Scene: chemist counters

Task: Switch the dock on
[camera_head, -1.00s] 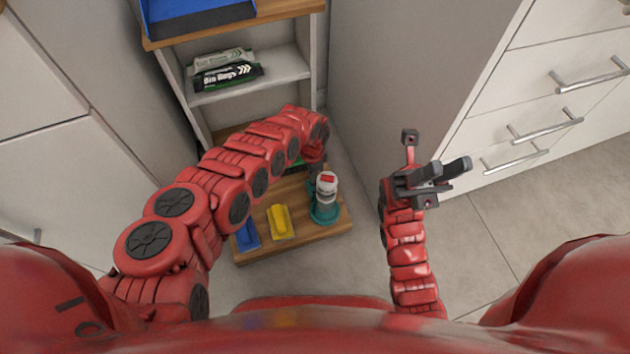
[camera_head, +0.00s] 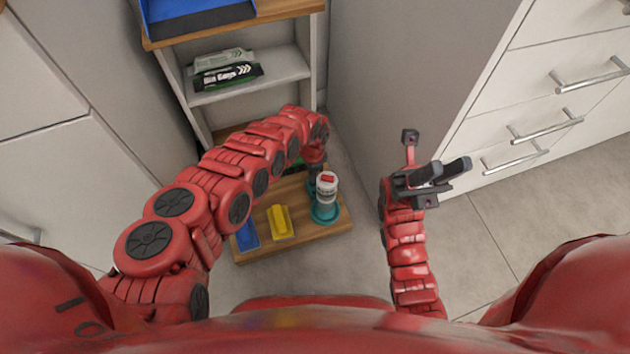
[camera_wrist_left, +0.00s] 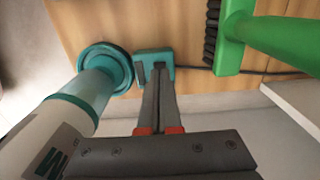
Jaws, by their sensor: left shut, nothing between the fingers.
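The dock has a round teal base (camera_head: 325,214) on the low wooden shelf. A white and teal device (camera_head: 327,188) with a red patch on top stands on it. In the left wrist view the teal ring (camera_wrist_left: 107,62) sits beside a small teal box (camera_wrist_left: 150,58) with a dark cable. My left gripper (camera_wrist_left: 158,70) is shut and empty, its tips right at the box. I cannot tell whether they touch, and they hide part of its face. In the head view my left arm mostly hides that gripper. My right gripper (camera_head: 447,168) is open and empty, away to the right.
A yellow item (camera_head: 280,222) and a blue item (camera_head: 247,235) lie on the low shelf. A green brush (camera_wrist_left: 265,40) is close to the right of the box. Bin bag packs (camera_head: 228,75) lie on the shelf above. Drawers (camera_head: 545,125) stand at right; floor there is clear.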

